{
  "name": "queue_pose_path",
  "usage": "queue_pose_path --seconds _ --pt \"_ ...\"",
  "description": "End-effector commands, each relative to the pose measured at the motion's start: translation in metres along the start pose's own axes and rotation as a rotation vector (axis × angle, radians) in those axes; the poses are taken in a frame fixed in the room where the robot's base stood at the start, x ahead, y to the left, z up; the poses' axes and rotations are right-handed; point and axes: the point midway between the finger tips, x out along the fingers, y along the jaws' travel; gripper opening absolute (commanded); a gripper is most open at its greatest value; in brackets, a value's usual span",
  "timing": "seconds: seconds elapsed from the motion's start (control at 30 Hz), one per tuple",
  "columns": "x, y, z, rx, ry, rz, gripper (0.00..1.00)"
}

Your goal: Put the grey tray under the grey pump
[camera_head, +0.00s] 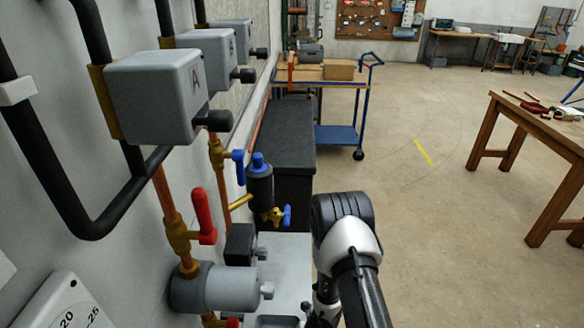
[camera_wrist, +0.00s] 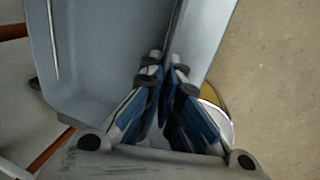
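In the wrist view, the grey tray (camera_wrist: 105,45) fills the upper left, with its inside showing. My gripper (camera_wrist: 168,75) has its two fingers close together on either side of the tray's wall, shut on it. In the head view, a grey cylindrical body (camera_head: 213,288) on the copper pipe low at the wall looks like the grey pump. My arm reaches down to the right of it. The fingers are hidden in that view. I cannot tell whether the light grey surface beside the arm is the tray.
Copper pipes, a red-handled valve (camera_head: 204,217) and a black-and-blue fitting (camera_head: 260,182) line the wall. A dark cabinet (camera_head: 285,135) and a blue trolley (camera_head: 338,137) stand beyond. A wooden table (camera_head: 545,130) is at right. Open floor lies between.

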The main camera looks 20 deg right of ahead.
Motion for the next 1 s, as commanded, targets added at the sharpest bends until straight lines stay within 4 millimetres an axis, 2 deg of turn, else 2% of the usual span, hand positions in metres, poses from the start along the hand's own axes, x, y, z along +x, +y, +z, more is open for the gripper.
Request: queue_pose_path --seconds 0.1,0.47,0.83,1.0 --pt "0.005 -0.001 0.0 0.0 0.0 0.0 0.0" --pt "0.004 -0.001 0.0 0.0 0.0 0.0 0.25" --pt "0.0 0.0 0.0 0.0 0.0 0.0 0.25" --pt "-0.026 0.001 0.001 0.002 -0.003 0.0 0.25"
